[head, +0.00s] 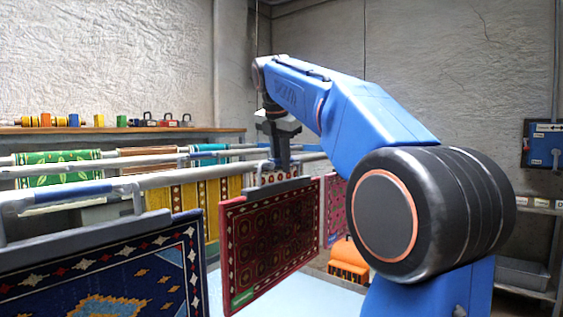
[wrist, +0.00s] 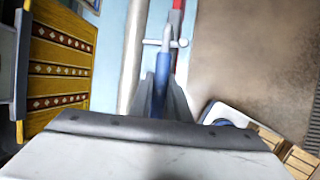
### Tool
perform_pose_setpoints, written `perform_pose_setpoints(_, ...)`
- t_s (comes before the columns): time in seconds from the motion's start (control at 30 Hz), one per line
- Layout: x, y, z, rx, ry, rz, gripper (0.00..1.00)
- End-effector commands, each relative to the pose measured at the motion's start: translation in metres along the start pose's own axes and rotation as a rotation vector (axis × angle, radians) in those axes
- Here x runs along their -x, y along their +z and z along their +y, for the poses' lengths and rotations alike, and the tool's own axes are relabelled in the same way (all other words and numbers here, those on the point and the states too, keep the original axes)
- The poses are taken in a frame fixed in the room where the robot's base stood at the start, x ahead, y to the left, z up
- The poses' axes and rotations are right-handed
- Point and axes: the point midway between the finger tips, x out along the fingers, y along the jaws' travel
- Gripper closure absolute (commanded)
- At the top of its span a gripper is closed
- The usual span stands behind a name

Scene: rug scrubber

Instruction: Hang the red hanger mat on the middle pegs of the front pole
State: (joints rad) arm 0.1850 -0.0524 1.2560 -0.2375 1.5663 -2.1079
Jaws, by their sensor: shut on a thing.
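The red hanger mat (head: 268,235) hangs upright below my gripper (head: 281,160) in the head view, its grey bar at the top. My gripper is shut on the mat's hanger; in the wrist view the fingers (wrist: 161,95) close around a blue handle (wrist: 162,68). The front pole (head: 185,179) runs across behind the mat's top in the head view. In the wrist view the pole (wrist: 133,55) lies just left of the handle, with a pale peg (wrist: 178,43) crossing near the handle's far end. I cannot tell whether the hanger touches the pegs.
A dark blue patterned mat (head: 110,270) hangs at the near left. A yellow mat (head: 185,205) and a green mat (head: 58,171) hang farther back. Another red mat (head: 335,205) is right of the held one, near an orange object (head: 349,260).

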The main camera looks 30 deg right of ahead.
Motion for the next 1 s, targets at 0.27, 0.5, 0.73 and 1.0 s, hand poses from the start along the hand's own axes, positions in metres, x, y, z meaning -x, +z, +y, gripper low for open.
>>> perform_pose_setpoints(0.27,0.001,0.000,0.000,0.000,0.001,-0.001,0.62)
perform_pose_setpoints(0.5,0.005,0.000,0.001,0.001,0.000,0.001,0.62)
perform_pose_setpoints(0.73,0.041,0.000,0.001,0.001,0.004,-0.001,0.62)
perform_pose_setpoints(1.0,0.095,0.000,0.001,0.001,0.003,-0.001,0.62)
